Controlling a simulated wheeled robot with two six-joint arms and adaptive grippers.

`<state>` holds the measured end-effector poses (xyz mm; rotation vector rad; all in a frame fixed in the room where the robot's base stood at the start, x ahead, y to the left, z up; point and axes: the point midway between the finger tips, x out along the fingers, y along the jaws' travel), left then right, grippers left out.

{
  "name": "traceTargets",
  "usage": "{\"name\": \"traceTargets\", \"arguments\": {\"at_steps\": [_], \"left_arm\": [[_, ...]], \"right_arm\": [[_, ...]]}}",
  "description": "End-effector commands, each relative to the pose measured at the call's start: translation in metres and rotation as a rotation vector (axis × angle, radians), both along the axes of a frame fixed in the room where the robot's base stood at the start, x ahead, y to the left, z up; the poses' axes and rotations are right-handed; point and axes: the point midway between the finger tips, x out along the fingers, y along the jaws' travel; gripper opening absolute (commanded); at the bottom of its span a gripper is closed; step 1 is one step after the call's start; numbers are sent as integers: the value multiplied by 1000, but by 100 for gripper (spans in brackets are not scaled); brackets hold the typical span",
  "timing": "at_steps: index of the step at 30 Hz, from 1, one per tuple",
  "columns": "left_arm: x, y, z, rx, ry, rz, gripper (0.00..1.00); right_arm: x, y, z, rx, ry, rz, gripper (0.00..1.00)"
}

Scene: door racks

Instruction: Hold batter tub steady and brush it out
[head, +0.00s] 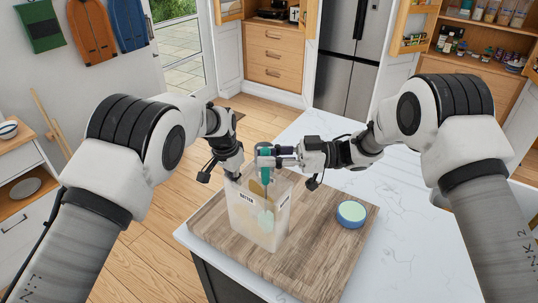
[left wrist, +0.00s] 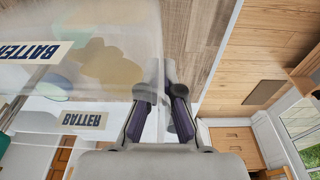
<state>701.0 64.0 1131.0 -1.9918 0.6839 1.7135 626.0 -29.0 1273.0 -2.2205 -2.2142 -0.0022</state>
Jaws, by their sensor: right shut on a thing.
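The batter tub (head: 250,232) is tall, translucent and labelled BATTER. It stands upright on a wooden board, with pale yellow and greenish patches showing through its walls. My right gripper (head: 278,157) is shut on the brush (head: 265,174), whose teal handle stands upright at the tub's mouth. The brush's lower part is seen only dimly through the wall. My left gripper (head: 232,176) is at the tub's left rim. In the left wrist view its fingers (left wrist: 162,92) stand a little apart, one on each side of the tub's wall (left wrist: 110,100).
The wooden board (head: 330,250) lies on a white marble counter (head: 420,240). A small round blue container (head: 351,213) with a pale green top stands on the board, right of the tub. The counter to the right is clear. Wooden floor lies beyond the counter's left edge.

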Motion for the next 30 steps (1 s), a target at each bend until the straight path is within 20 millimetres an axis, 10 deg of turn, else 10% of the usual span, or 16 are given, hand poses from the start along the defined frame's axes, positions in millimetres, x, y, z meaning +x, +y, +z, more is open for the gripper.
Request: {"name": "traceTargets", "arguments": {"at_steps": [30], "left_arm": [[0,0,0,0,0,0,0]], "right_arm": [[-13,11,28,0,-4,0,0]]}}
